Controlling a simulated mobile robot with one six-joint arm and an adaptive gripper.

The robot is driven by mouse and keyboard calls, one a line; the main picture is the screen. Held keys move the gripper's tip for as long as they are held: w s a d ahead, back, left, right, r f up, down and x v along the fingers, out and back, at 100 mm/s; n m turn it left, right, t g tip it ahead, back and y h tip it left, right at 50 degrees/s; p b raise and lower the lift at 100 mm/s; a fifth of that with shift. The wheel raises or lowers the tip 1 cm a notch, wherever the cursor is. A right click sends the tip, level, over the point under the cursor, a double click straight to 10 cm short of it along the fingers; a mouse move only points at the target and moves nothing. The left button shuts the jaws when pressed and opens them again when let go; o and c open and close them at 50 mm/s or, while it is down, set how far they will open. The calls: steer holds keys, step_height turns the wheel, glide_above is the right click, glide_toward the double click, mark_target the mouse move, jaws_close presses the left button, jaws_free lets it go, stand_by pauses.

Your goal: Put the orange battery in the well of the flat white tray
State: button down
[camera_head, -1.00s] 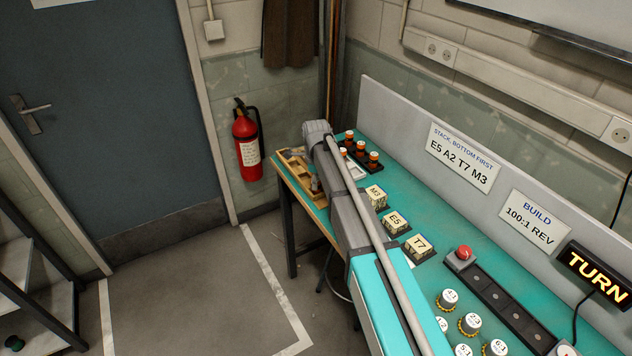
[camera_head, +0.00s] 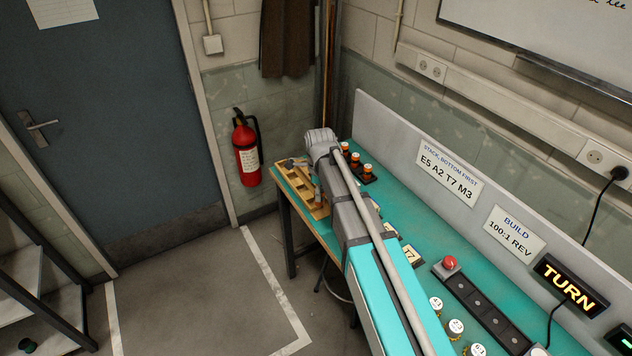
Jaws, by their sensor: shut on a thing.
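My gripper (camera_head: 319,193) shows only as a small grey shape below the end of my arm, at the right side of the wooden tray (camera_head: 293,192). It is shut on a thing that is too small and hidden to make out. I cannot pick out the orange battery. The flat white tray and its well are hidden behind my arm.
Lettered blocks, one marked T7 (camera_head: 411,253), lie along my arm on the teal bench. A red button (camera_head: 449,263) and labelled knobs (camera_head: 456,326) are nearer. The grey back panel (camera_head: 395,135) bounds the bench.

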steer(key=s, duration=0.1)
steer(key=s+d+r+p, duration=0.1)
steer(key=s, duration=0.1)
steer(key=s+r, duration=0.1)
steer(key=shift+s+d, duration=0.2)
steer(key=shift+s, duration=0.15)
stand_by(0.4)
steer(key=shift+s, duration=0.15)
